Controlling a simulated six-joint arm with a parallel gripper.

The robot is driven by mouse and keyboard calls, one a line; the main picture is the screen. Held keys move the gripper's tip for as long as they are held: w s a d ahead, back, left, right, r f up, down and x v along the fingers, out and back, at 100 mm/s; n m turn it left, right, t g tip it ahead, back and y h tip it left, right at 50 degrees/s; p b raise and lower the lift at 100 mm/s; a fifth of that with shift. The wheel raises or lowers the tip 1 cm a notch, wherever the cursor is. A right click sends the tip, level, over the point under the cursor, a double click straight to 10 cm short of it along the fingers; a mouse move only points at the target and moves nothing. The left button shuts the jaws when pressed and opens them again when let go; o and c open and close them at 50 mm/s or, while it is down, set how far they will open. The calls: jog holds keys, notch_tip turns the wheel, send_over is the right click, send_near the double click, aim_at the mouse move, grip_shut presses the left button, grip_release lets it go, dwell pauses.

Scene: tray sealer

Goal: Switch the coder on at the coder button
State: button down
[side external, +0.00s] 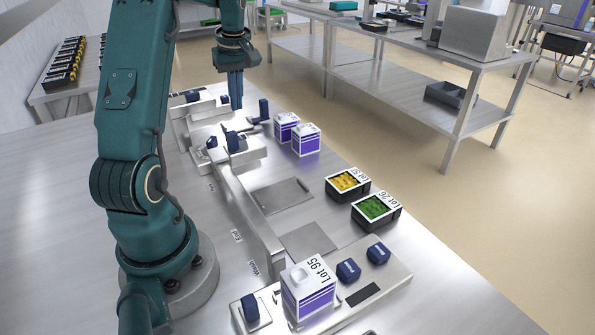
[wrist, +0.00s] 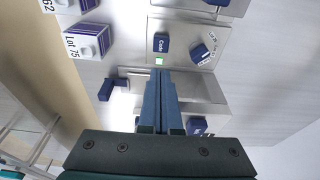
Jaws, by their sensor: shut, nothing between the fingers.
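The coder button is a dark blue block marked "Code" (wrist: 161,43) on a grey metal plate (wrist: 185,27), near the top middle of the wrist view. A small bright green square (wrist: 159,61) shows just below it on the same plate. My gripper (wrist: 161,73) points at this spot with its blue fingers together and empty; its tips appear just short of the green square. In the side view my gripper (side external: 236,106) hangs fingers down over the far end of the metal line. I cannot tell whether it touches anything. Which blue block there is the coder button is unclear.
A tilted blue block (wrist: 200,53) sits right of the button. White-and-purple boxes (side external: 306,140) stand beside the line. Yellow (side external: 347,184) and green (side external: 376,209) filled trays and a Lot 95 box (side external: 307,287) are nearer. A long metal rail (side external: 245,215) runs along the table.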

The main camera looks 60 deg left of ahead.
notch_tip(320, 180, up, 6)
jog(key=shift+r, duration=0.15)
dwell(0.4)
jog(key=w+d+r+m+t, duration=0.15)
jog(key=d+r+m, duration=0.25)
jog(key=d, duration=0.6)
jog(key=w+d+r+m+t, duration=0.1)
jog(key=d+r+m+t, duration=0.15)
jog(key=d, duration=0.65)
jog(key=s+d+f+m+t+h, duration=0.1)
jog(key=s+d+f+m+h, duration=0.1)
jog(key=s+d+f+m, duration=0.7)
jog(key=s+d+m, duration=0.1)
jog(key=d+m, duration=0.1)
jog(key=d, duration=0.2)
jog(key=shift+t, duration=0.3)
jog(key=shift+a+f+m, duration=0.1)
jog(key=shift+m, duration=0.15)
